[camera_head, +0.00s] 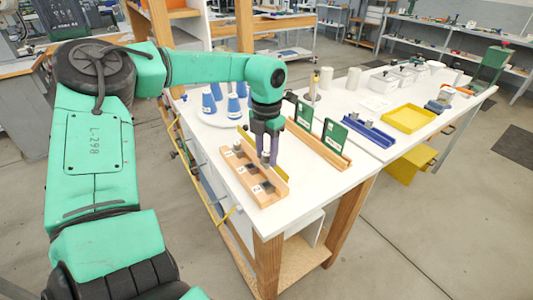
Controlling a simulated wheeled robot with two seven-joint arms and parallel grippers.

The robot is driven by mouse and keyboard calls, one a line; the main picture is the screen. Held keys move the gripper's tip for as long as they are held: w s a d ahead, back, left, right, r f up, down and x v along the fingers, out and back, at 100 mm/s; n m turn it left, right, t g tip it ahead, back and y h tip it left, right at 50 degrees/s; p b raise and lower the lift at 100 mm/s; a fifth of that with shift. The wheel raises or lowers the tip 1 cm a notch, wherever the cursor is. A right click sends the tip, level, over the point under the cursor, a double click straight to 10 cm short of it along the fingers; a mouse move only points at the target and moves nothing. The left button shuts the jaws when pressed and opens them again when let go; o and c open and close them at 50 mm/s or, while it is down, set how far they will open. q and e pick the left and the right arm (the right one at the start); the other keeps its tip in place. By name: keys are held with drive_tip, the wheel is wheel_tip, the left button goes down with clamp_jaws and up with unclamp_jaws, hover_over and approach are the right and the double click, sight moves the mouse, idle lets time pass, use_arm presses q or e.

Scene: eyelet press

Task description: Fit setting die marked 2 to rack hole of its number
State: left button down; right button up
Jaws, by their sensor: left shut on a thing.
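My left gripper (267,161) comes down from above over the wooden rack (278,198) near the table's front left. It is shut on a small grey setting die (265,157), which shows between the fingers. The die's mark is not readable from here. The rack has white number labels along its front, too small to read surely. Other small grey or dark pieces (237,147) sit at the rack's far end and near end. The fingers hide part of the rack, and I cannot tell whether the held die touches a hole. My right gripper is not in view.
Blue cones (209,104) stand on a white round tray behind the rack. A wooden stand with green plates (334,137) lies to the right. White table shows between rack and stand.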

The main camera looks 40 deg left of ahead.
sight(267, 168)
use_arm(q)
wheel_tip(267, 168, down, 6)
drive_tip(key=b, duration=0.4)
drive_tip(key=shift+b, duration=0.35)
drive_tip(key=shift+r, duration=0.1)
idle(0.5)
drive_tip(key=shift+b, duration=0.3)
idle(0.5)
drive_tip(key=shift+f+b, duration=0.4)
drive_tip(key=shift+b, duration=0.2)
